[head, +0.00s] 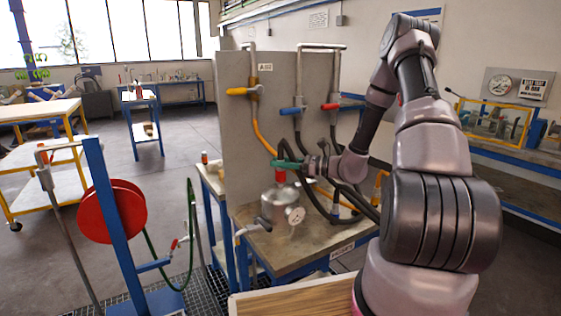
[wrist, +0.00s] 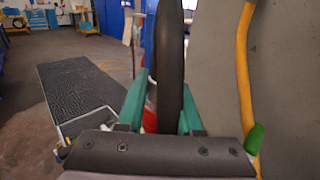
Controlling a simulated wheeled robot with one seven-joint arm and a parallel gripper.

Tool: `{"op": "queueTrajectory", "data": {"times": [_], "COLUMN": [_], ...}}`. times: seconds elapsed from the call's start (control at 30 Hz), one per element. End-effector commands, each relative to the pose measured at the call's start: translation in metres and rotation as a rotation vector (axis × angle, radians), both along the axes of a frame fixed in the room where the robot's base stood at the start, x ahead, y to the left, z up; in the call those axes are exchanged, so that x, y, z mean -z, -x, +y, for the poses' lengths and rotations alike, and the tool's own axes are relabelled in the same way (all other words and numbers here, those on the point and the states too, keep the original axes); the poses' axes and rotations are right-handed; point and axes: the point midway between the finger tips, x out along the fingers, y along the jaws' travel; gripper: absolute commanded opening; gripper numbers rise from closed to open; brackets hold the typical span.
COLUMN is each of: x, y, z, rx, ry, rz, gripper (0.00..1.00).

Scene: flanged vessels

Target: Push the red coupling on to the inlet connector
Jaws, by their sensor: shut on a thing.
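My gripper (head: 287,164), with teal fingers, is shut on the red coupling (head: 280,176) above the metal vessel (head: 279,207). The coupling shows just below the fingers, at the top of the vessel. In the wrist view the teal fingers (wrist: 162,105) stand either side of a black hose (wrist: 170,50), and a little red of the coupling (wrist: 150,121) shows between them. The inlet connector is hidden or too small to make out, so I cannot tell whether the coupling touches it.
A pressure gauge (head: 296,215) sits on the vessel's front right. The vessel stands on a bench (head: 300,250) before a grey panel (head: 236,130) with yellow, blue and red valve handles. Black hoses and an orange hose (head: 264,137) hang close to my gripper. A red hose reel (head: 112,210) stands left.

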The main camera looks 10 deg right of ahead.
Motion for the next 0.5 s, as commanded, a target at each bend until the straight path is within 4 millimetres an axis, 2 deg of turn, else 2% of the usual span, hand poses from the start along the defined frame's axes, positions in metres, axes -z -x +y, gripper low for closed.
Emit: {"op": "queueTrajectory", "data": {"times": [0.17,0.2,0.27,0.3,0.5], "x": [0.0045,0.0046,0.0044,0.0044,0.0044], "y": [0.0,0.0,0.0,0.0,0.0001], "z": [0.0001,0.0001,0.0001,0.0001,0.0], "rx": [0.0,0.0,0.0,0.0,0.0], "ry": [0.0,-0.001,0.0,0.0,0.0], "rz": [0.001,0.0,0.001,0.0,0.0], "gripper": [0.0,0.42,0.65,0.7,0.7]}}
